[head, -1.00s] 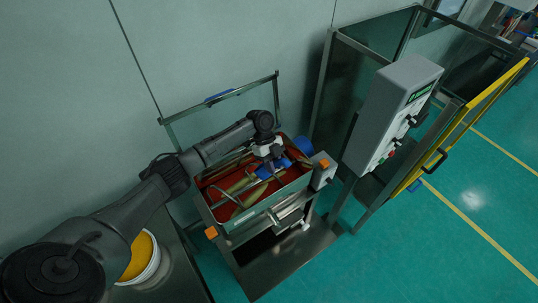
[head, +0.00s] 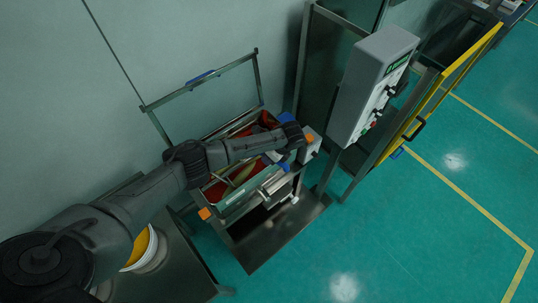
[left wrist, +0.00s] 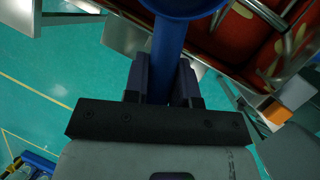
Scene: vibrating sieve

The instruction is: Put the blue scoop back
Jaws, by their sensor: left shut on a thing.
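The blue scoop shows in the left wrist view, its handle (left wrist: 168,50) running up between my fingers to a wider rounded blue part at the top edge. My left gripper (left wrist: 163,78) is shut on this handle. In the head view my left forearm lies across the sieve and hides most of the gripper; a bit of blue (head: 284,165) shows just below the wrist. The vibrating sieve box (head: 228,206) has a red interior and holds several long-handled tools. In the wrist view the box's red inside (left wrist: 240,38) lies at the upper right. My right gripper is not in view.
A grey control box (head: 372,85) on a post stands right of the sieve, beside a yellow-edged gate (head: 450,85). A white bucket with yellow contents (head: 141,250) stands at lower left. Teal floor (head: 400,230) is open at lower right.

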